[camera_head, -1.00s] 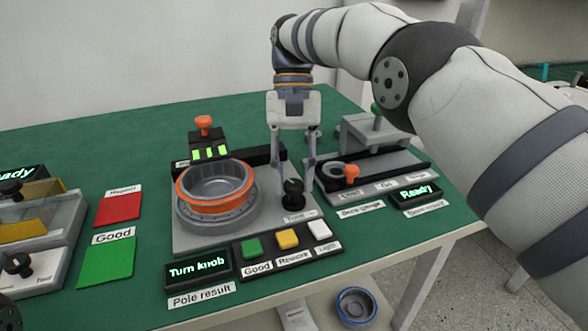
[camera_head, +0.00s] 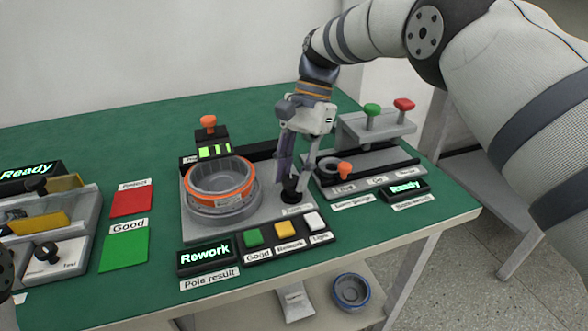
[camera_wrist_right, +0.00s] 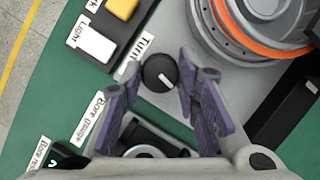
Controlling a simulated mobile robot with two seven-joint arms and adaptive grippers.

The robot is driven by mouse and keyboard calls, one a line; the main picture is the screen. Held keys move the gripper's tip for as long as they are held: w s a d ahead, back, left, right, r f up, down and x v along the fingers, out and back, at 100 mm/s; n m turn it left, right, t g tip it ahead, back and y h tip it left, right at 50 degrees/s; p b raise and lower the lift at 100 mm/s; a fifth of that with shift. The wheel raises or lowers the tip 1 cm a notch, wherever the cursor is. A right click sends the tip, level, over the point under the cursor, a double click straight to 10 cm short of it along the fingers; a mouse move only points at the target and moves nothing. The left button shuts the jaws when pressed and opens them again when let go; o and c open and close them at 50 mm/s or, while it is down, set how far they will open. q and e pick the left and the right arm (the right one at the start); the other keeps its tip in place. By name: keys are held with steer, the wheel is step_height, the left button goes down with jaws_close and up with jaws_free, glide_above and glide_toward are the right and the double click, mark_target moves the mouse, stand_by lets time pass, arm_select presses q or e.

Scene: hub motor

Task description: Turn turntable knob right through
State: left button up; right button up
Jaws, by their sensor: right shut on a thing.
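The black turntable knob (camera_head: 291,195) stands at the front right of the grey turntable base (camera_head: 237,230). It has a white pointer line in the right wrist view (camera_wrist_right: 159,72). My right gripper (camera_head: 296,182) reaches down over the knob, with its fingers shut on it from both sides. The turntable (camera_head: 222,207) carries a grey ring part with an orange band (camera_head: 222,193). The display (camera_head: 205,253) in front reads "Rework". My left gripper is not clearly in view.
Green, yellow and white buttons (camera_head: 285,229) sit just in front of the knob. A grey gauge station (camera_head: 372,160) with an orange knob stands close on the right. Red (camera_head: 131,202) and green (camera_head: 124,251) pads lie left. A blue-rimmed ring (camera_head: 351,292) is below the table.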

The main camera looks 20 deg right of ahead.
steer(key=shift+s+f, duration=0.1)
steer(key=shift+f, duration=0.05)
stand_by(0.3)
steer(key=o, duration=1.2)
steer(key=shift+c, duration=0.2)
steer(key=v, duration=0.7)
steer(key=shift+r, duration=0.3)
steer(key=shift+d, duration=0.1)
